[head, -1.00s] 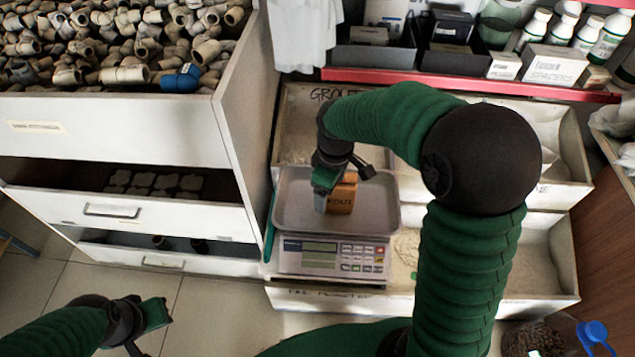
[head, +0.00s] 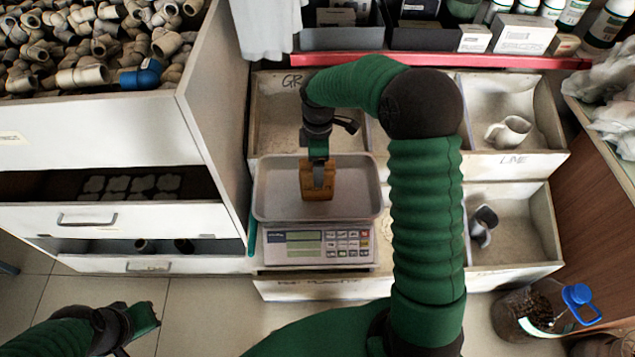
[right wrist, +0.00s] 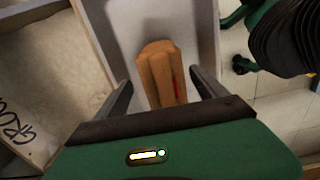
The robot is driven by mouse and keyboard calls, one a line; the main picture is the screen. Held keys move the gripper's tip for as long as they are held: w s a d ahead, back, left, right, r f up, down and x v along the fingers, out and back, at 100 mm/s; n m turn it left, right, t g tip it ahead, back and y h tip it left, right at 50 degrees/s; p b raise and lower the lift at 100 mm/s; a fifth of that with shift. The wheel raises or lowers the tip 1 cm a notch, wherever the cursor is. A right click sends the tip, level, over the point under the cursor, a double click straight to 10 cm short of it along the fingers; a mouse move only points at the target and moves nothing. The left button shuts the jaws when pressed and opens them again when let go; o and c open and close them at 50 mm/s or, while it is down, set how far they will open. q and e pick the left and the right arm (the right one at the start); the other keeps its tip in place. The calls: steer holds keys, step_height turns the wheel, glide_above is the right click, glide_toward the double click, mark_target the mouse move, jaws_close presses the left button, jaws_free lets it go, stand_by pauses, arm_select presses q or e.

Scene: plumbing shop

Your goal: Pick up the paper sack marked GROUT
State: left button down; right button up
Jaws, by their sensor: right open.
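The paper sack (head: 316,186) is a small brown-orange block on the metal pan (head: 268,193) of the scale. Its marking is mostly hidden behind my right gripper in the head view. My right gripper (head: 318,184) is above the sack, pointing down. In the right wrist view the sack (right wrist: 162,75) lies between the two spread fingers of my right gripper (right wrist: 162,90), with a gap on each side; a red mark shows on its right side. My left gripper (head: 150,318) is low at the left, over the floor, far from the sack; its jaw opening is unclear.
The scale's keypad body (head: 318,246) stands in front of the pan. Bins surround it, one with a white jug (head: 508,131), one with a scoop (head: 483,225). A red shelf edge (head: 430,60) is behind. A white drawer cabinet (head: 120,130) stands left. A blue-lidded jar (head: 530,312) is front right.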

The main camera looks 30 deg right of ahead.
mark_target(309, 192)
steer(key=f+b, duration=0.2)
steer(key=f, duration=0.1)
steer(key=f+b, duration=0.1)
steer(key=f, duration=0.1)
steer(key=shift+s+a+f, duration=0.1)
steer(key=shift+s+a, duration=0.05)
steer(key=shift+a, duration=0.15)
steer(key=shift+f, duration=0.2)
steer(key=shift+d+r, duration=0.1)
steer(key=shift+r, duration=0.05)
steer(key=shift+c, duration=1.3)
jaws_close()
